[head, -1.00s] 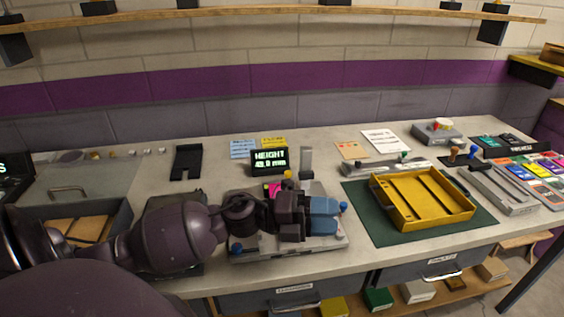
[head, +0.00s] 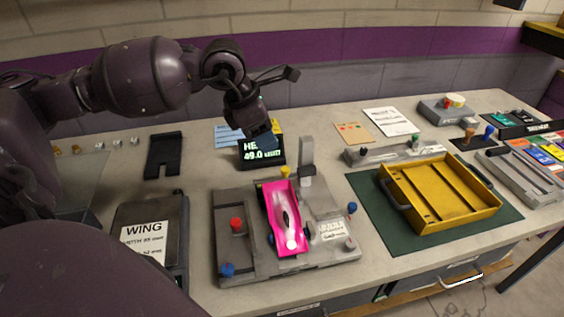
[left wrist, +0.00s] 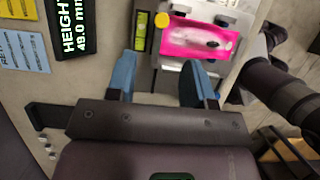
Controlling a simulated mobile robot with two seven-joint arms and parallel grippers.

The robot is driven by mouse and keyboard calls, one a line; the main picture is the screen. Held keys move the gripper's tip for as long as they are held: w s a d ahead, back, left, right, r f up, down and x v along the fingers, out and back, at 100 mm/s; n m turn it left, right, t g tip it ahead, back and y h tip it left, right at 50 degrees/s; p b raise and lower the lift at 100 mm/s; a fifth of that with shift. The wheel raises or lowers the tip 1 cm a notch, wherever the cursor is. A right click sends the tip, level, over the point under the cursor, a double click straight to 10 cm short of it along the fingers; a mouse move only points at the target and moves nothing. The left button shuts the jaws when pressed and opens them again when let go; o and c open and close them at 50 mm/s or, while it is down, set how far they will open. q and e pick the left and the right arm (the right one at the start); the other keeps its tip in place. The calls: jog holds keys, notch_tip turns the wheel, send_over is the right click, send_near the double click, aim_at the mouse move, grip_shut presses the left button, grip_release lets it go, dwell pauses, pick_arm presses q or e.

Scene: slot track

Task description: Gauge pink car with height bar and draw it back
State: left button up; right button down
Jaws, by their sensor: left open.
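The pink car (head: 285,215) sits on the grey gauge base (head: 233,268). It also shows in the left wrist view (left wrist: 190,42). A grey upright post (head: 306,155) stands behind the car at its right, with a dark slider on it. The height display (head: 262,151) reads 49.0 mm; it also shows in the left wrist view (left wrist: 75,25). My left gripper (head: 268,141) hangs in front of the display, behind and above the car. Its blue fingers (left wrist: 160,78) are open, apart and empty. In the wrist view, a dark arm part of mine at right shows no clear jaws.
A yellow tray (head: 408,208) lies on a green mat (head: 395,240) to the right. A black slab with a wing card (head: 145,240) is left of the gauge. A dark notched plate (head: 163,155) lies farther back. Bare tabletop lies between them.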

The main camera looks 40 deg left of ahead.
aim_at(285, 169)
pick_arm(q)
jog(key=b+x, duration=0.1)
jog(key=x, duration=0.9)
jog(key=shift+d+f, duration=0.2)
grip_shut()
